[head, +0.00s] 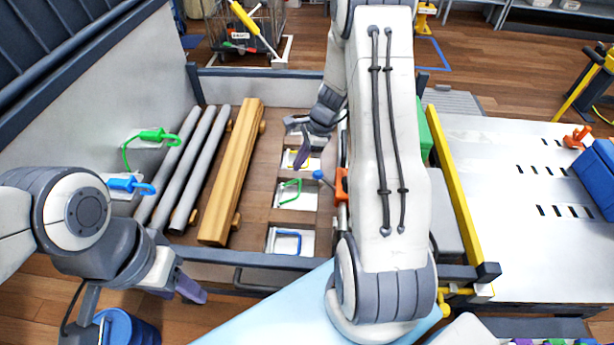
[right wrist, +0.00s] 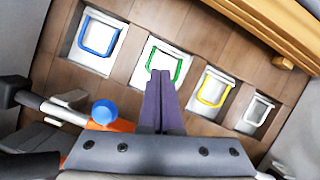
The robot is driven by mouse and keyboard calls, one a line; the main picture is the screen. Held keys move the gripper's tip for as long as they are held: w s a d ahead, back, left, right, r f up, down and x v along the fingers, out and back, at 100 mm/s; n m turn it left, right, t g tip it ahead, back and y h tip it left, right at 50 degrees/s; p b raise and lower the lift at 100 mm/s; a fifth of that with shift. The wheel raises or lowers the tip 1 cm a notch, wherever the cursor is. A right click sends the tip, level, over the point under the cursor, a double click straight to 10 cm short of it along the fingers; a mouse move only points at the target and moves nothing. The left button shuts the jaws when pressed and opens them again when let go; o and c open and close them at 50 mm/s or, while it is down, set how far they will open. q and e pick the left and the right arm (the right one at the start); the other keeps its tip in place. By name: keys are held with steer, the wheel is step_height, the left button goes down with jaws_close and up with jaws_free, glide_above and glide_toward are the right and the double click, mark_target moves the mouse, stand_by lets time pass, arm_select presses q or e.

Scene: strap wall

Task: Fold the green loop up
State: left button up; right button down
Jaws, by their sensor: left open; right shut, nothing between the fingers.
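The green loop (head: 299,187) is on a white plate set in the wooden floor of a bed, between the blue loop (head: 289,234) and the yellow loop (head: 293,160). In the right wrist view the green loop (right wrist: 181,66) is just beyond my right gripper (right wrist: 161,73), whose shut purple fingers cover part of its near side. I cannot tell whether they touch or how far the loop is tilted. In the head view my right gripper (head: 303,158) is above the row. My left gripper (head: 190,291) is open and empty by the bed's near left edge.
Grey pipes (head: 178,165) and a wooden beam (head: 232,170) lie left of the loops. A green hook (head: 158,136) and a blue hook (head: 131,185) are on the left wall. An orange part with a blue knob (right wrist: 104,111) is close to my right gripper.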

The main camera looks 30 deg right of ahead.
steer(key=s+d+f+m, duration=0.1)
steer(key=d+f+m, duration=0.3)
steer(key=d, duration=0.3)
steer(key=shift+t, duration=0.4)
steer(key=b+x, duration=0.2)
steer(key=x, duration=0.8)
steer(key=shift+d, duration=0.1)
steer(key=shift+r, duration=0.1)
